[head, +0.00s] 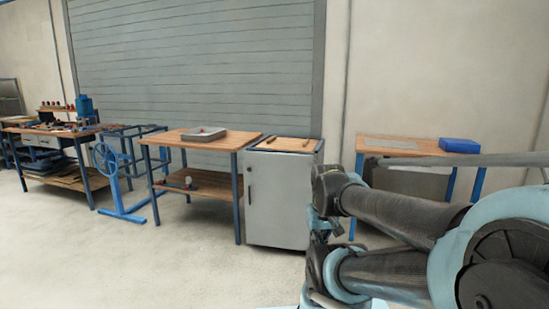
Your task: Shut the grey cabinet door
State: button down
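The grey cabinet (305,165) stands on the floor near the middle of the head view, with wooden boards on its top. Its pale grey door (278,205) faces me, with a dark handle (250,187) near the left edge. The door looks nearly flush with the front; I cannot tell whether a small gap is left. My folded arm fills the lower right and overlaps the cabinet's right edge. My gripper's fingers cannot be clearly made out among the dark wrist parts, which are apart from the door handle in the picture.
A wooden table with blue legs (190,138) stands left of the cabinet, bearing a grey tray (204,134). A blue wheeled stand (115,175) is further left. Another table (400,148) with a blue box (460,145) is at right. The floor in front is clear.

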aim_at(278, 189)
jog(key=u, duration=0.1)
jog(key=i, duration=1.3)
jog(key=u, duration=0.4)
